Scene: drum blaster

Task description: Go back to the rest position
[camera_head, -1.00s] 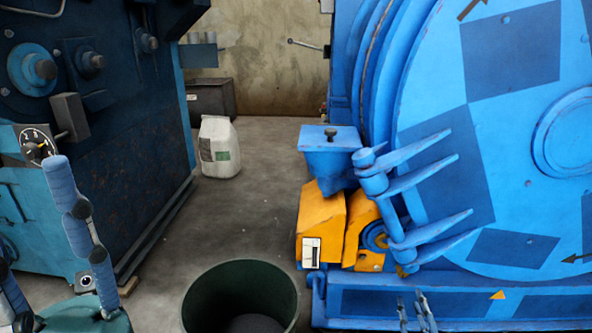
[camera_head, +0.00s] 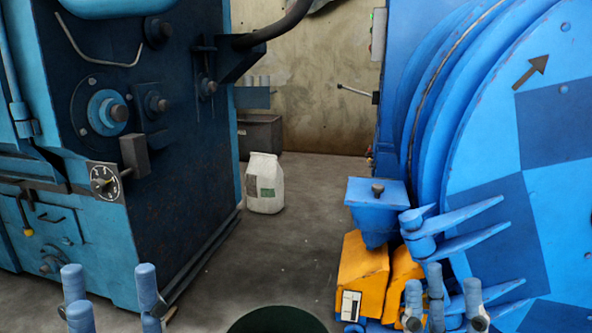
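My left gripper (camera_head: 110,277) is at the bottom left, in front of the teal machine. Its blue-grey fingers point up and stand apart, with nothing visible between them. My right gripper (camera_head: 443,285) is at the bottom right, in front of the blue drum blaster (camera_head: 510,215). Its fingers also point up and stand apart, and I see nothing held between them. The lower parts of both grippers are cut off by the bottom edge of the picture.
A teal machine (camera_head: 170,185) with knobs and a dial stands at left. A white sack (camera_head: 264,184) stands on the floor between the machines. A dark green bin (camera_head: 278,319) is at the bottom centre. Open floor lies behind it.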

